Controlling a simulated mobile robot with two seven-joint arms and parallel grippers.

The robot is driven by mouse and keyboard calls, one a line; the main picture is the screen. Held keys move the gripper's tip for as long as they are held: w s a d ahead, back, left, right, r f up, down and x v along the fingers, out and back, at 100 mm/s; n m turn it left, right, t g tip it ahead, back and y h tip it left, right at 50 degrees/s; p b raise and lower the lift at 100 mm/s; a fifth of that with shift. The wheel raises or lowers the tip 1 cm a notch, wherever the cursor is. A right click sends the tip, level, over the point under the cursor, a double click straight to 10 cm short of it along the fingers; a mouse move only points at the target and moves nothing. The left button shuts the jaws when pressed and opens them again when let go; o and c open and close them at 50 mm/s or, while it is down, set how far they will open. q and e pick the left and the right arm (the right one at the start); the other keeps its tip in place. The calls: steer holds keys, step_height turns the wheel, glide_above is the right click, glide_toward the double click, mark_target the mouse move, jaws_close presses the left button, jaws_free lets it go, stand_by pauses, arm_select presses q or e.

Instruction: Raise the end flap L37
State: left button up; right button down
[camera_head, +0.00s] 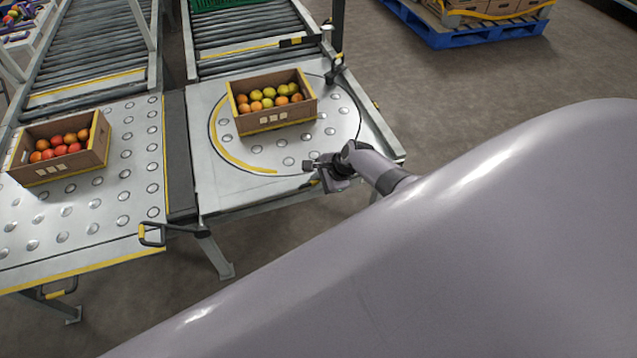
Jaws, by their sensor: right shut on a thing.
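My right gripper (314,166) reaches in from the right to the front edge of the steel end section (222,178) with the round turntable. It is shut on a small dark handle (309,183) at that edge, mostly hidden by the gripper. I cannot read a label L37 on any part, so I cannot tell for sure which piece is the flap. The end section looks level with the roller conveyor behind it. My left gripper is not in view.
A box of yellow and orange tomatoes (247,125) stands on the turntable. Another box of red and orange tomatoes (46,173) stands on the left ball table (150,190). A blue pallet (490,32) is at back right.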

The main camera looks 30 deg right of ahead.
steer(key=shift+w+d+r+g+b, duration=0.15)
steer(key=shift+w+r+g+b, duration=0.1)
steer(key=shift+w+g+b, duration=0.55)
steer(key=shift+w+d+r+t+b, duration=0.1)
steer(key=shift+w+r+t+b, duration=0.05)
steer(key=shift+w+b, duration=0.25)
steer(key=shift+w+d+r+t+b, duration=0.15)
steer(key=shift+w+b, duration=0.15)
steer(key=shift+w, duration=0.2)
steer(key=shift+w+d+r, duration=0.15)
steer(key=shift+w+r, duration=0.2)
steer(key=shift+w, duration=0.5)
steer(key=c, duration=1.2)
jaws_free()
steer(key=shift+o, duration=0.2)
steer(key=shift+s, duration=0.1)
steer(key=shift+s+f, duration=0.1)
steer(key=shift+f, duration=0.05)
